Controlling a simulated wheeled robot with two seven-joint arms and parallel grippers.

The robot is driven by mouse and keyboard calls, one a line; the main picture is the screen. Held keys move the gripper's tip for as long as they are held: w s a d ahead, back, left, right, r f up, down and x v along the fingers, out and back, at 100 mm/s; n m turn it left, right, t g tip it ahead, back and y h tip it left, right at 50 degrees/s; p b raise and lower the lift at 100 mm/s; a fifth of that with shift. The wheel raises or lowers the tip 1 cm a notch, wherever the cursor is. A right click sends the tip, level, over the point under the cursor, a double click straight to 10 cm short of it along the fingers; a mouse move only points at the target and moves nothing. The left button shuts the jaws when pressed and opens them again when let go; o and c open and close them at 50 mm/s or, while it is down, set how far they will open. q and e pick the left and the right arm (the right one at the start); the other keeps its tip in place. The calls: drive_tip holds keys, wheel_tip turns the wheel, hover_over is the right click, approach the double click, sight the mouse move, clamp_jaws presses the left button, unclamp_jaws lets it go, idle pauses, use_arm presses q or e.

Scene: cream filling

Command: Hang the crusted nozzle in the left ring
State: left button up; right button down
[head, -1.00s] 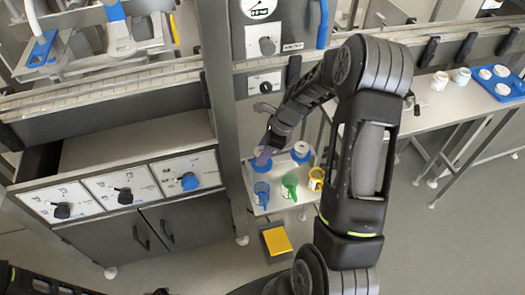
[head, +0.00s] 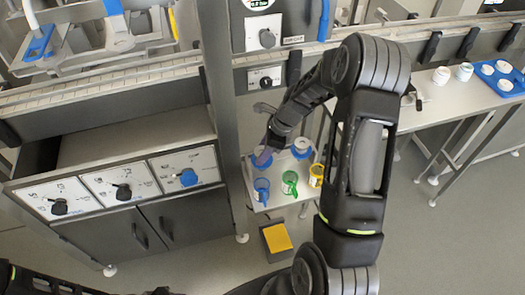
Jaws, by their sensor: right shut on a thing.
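My right gripper (head: 268,148) is over the back left of a small white shelf, shut on a small lilac piece (head: 262,159). The piece points down and lies in front of the left blue-and-white ring-like part (head: 254,162); I cannot tell whether it is inside it or only above it, nor whether it is crusted. A second blue-and-white part (head: 301,147) stands to the right at the back of the shelf. My left gripper is not clearly visible; only dark parts of my left arm show at the bottom left.
A grey bin with a yellow pad (head: 277,237) is below. A metal post (head: 225,120) and knob cabinet (head: 120,190) are left. A bench with a blue tray (head: 504,86) is right.

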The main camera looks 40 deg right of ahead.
drive_tip(key=shift+c, duration=1)
unclamp_jaws()
wheel_tip(320, 180, up, 5)
drive_tip(key=p, duration=0.4)
drive_tip(key=shift+p, duration=0.3)
drive_tip(key=shift+r+p, duration=0.9)
drive_tip(key=shift+r, duration=0.15)
drive_tip(key=shift+s+f, duration=0.1)
drive_tip(key=shift+s, duration=0.05)
